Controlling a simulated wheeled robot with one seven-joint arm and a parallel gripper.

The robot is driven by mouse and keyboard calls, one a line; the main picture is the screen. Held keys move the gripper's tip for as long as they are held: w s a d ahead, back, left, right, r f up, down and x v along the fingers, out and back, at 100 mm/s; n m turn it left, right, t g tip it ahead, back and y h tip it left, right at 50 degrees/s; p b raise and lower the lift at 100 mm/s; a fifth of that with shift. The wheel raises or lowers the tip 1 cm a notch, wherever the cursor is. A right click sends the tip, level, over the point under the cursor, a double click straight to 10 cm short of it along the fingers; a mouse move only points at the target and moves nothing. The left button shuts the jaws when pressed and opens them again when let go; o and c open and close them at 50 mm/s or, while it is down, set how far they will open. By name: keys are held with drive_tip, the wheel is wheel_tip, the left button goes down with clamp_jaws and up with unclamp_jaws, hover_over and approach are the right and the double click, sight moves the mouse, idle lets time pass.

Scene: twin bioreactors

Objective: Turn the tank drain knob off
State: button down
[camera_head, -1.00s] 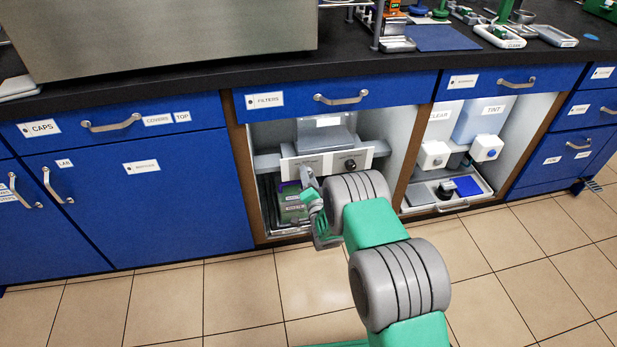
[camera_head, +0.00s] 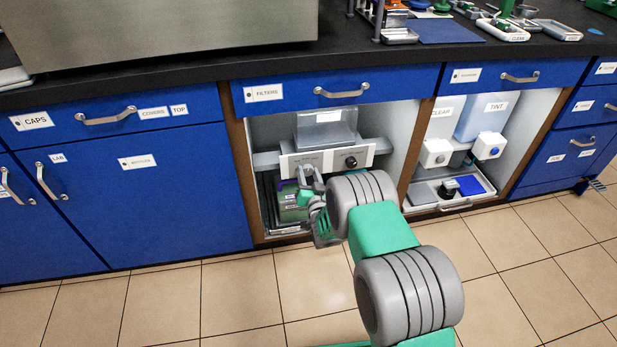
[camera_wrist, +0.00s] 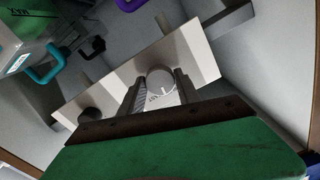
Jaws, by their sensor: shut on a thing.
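A white control panel (camera_head: 331,157) sits inside the open bay under the FILTERS drawer, below a translucent tank (camera_head: 327,133). A round knob with a pale face (camera_wrist: 161,81) is on this panel. My gripper (camera_wrist: 160,86) is shut on this knob, one finger on each side, in the wrist view. In the head view my gripper (camera_head: 309,176) is at the panel's left part and covers the held knob. A second, dark knob (camera_head: 351,162) is at the panel's right, free of my gripper.
A green container (camera_head: 290,211) stands below the panel at left. The bay's wooden side posts (camera_head: 403,158) are close on both sides. The neighbouring right bay holds white dispensers (camera_head: 436,153) and a tray. The tiled floor in front is clear.

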drive_tip(key=n+b, duration=0.1)
drive_tip(key=n, duration=0.4)
drive_tip(key=shift+n+b, duration=0.3)
drive_tip(key=shift+b, duration=0.05)
drive_tip(key=n+b, duration=0.1)
drive_tip(key=n, duration=0.3)
drive_tip(key=shift+n, duration=0.3)
drive_tip(key=shift+r, duration=0.1)
drive_tip(key=c, duration=0.9)
unclamp_jaws()
drive_tip(key=shift+o, duration=0.2)
drive_tip(key=shift+s, duration=0.1)
drive_tip(key=s+p, duration=0.2)
drive_tip(key=s, duration=0.5)
drive_tip(key=shift+s+d, duration=0.3)
drive_tip(key=shift+d, duration=0.1)
